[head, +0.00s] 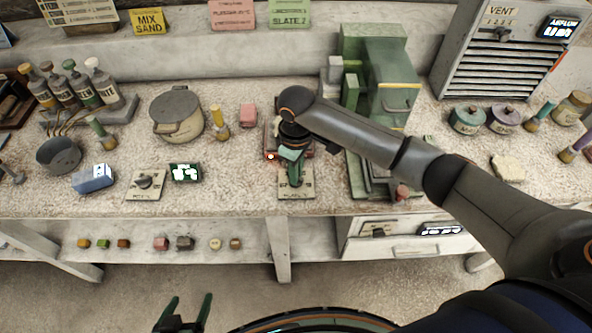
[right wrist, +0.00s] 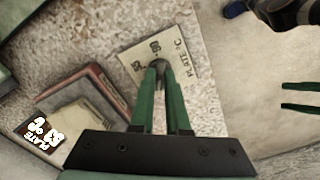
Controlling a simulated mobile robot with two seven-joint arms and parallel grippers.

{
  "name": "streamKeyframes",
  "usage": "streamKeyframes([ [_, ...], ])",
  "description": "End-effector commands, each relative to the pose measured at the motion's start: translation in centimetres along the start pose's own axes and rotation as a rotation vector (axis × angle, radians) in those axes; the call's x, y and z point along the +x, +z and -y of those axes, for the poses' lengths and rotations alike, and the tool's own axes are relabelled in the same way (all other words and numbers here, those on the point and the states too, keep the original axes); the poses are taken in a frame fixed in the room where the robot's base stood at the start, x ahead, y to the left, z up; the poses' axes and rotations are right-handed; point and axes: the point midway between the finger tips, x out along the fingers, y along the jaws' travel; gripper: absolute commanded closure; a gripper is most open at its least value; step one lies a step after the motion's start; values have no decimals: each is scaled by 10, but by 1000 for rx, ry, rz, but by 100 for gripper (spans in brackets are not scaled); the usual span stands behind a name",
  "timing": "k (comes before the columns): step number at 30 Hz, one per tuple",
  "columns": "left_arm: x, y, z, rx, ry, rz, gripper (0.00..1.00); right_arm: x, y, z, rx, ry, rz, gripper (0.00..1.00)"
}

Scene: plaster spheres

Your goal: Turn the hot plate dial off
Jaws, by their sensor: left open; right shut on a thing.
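The hot plate dial (right wrist: 158,66) sits on a pale panel (right wrist: 183,50) marked "PLATE °C" in the right wrist view. My right gripper (right wrist: 160,70) is shut on the dial; its green fingers hide most of it. In the head view the panel (head: 296,194) lies near the bench's front edge, with my right gripper (head: 294,178) over it. The red hot plate (right wrist: 85,92) is beside the panel, with a lit readout (right wrist: 40,131) that seems to read 53 °C. My left gripper (head: 186,314) is open and empty, low in front of the bench.
A second dial panel (head: 146,184) and a green display (head: 185,172) stand to the left, near a blue-grey box (head: 93,178). A lidded pot (head: 177,115) is behind them. A green machine (head: 388,85) stands right of the hot plate, under my right arm.

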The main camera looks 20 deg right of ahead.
Motion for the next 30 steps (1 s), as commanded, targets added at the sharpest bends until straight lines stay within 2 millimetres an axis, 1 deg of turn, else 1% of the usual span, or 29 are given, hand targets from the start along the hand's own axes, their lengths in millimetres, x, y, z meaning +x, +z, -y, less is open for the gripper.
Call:
streamKeyframes([
  [9, 0, 0, 0, 0, 0, 0, 15, -1, 0, -1, -302, 1, -1, 100],
  [18, 0, 0, 0, 0, 0, 0, 15, -1, 0, -1, -563, 2, -1, 100],
  [24, 0, 0, 0, 0, 0, 0, 15, -1, -1, -1, -691, 2, -2, 100],
  [30, 0, 0, 0, 0, 0, 0, 15, -1, -1, -1, -770, 1, -3, 100],
])
